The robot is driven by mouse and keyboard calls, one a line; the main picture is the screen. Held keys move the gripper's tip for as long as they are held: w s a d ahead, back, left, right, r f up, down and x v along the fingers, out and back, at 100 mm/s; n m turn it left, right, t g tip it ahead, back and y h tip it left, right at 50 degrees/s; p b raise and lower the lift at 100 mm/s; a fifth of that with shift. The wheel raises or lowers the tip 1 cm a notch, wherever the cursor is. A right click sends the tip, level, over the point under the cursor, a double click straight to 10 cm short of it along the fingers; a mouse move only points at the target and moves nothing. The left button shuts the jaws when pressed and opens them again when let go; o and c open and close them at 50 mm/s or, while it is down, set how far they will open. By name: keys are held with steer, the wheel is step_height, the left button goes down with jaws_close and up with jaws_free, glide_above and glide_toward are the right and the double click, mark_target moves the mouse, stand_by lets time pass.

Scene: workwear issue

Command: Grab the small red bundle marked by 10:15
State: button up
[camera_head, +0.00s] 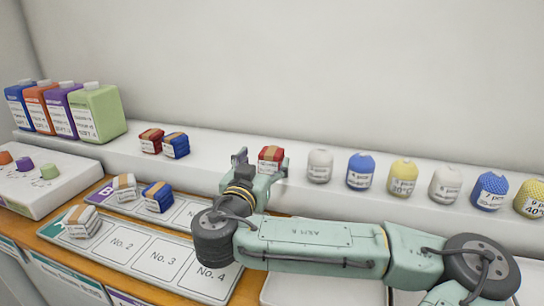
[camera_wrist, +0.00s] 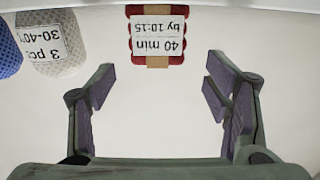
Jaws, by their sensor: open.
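A small red bundle (camera_head: 271,154) with a tan band and a white label stands on the raised shelf, just beyond my gripper (camera_head: 262,165). In the wrist view the same red bundle (camera_wrist: 157,55) is at the top centre, its label reading "40 min by 10:15" upside down. My gripper (camera_wrist: 160,85) is open and empty, its fingers spread wider than the bundle. The bundle lies ahead of the fingertips, roughly centred between them. Another red bundle (camera_head: 151,141) stands further left on the shelf; its label is too small to read.
A blue bundle (camera_head: 176,145) stands beside the left red one. A white bag (camera_head: 320,166) stands right of the target, followed by several more bags. Coloured jugs (camera_head: 97,113) stand left.

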mark_target(271, 152)
steer(key=p+x, duration=0.3)
steer(key=x, duration=0.2)
steer(key=shift+d, duration=0.15)
steer(key=shift+w+d+f, duration=0.1)
steer(key=shift+w+f, duration=0.1)
steer(key=shift+w, duration=0.25)
steer(key=shift+c, duration=0.6)
steer(key=c, duration=1.1)
steer(key=shift+r, duration=0.15)
steer(key=shift+c, duration=0.2)
